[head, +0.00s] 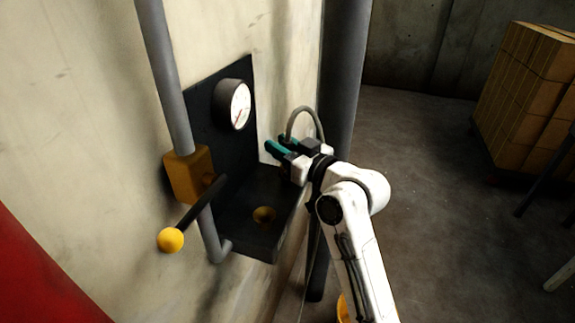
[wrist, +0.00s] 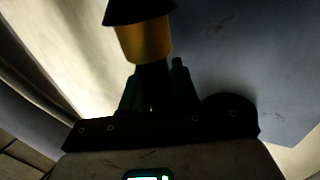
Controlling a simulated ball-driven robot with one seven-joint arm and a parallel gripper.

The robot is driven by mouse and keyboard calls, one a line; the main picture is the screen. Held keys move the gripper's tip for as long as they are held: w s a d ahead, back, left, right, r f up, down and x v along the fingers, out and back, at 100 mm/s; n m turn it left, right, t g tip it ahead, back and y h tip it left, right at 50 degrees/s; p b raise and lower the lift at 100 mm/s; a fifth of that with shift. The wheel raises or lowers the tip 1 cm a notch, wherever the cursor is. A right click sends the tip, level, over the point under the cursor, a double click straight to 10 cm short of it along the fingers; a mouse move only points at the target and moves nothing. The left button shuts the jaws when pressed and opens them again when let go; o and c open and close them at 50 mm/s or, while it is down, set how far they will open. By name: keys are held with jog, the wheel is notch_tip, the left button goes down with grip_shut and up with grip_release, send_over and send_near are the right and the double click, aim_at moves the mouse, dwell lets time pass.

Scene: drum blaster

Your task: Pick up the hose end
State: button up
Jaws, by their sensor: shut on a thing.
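The hose end shows in the wrist view as a brass collar (wrist: 146,42) with a dark flared part above it. A dark stem below the collar runs down between the two teal fingers of my gripper (wrist: 155,82), which is shut on it. In the head view my gripper (head: 277,148) is at the right edge of the dark wall panel, above its shelf. A grey hose (head: 303,112) arches up behind the gripper. The hose end itself is mostly hidden there by the fingers and wrist.
The dark shelf (head: 238,236) has a brass socket (head: 264,214) in it. A gauge (head: 236,104) sits on the panel. A yellow-knobbed lever (head: 171,240) and an ochre block (head: 188,175) are at left. A dark column (head: 342,85) stands behind my gripper. Stacked boxes (head: 530,95) stand far right.

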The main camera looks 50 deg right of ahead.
grip_shut()
jog(key=shift+r, duration=0.15)
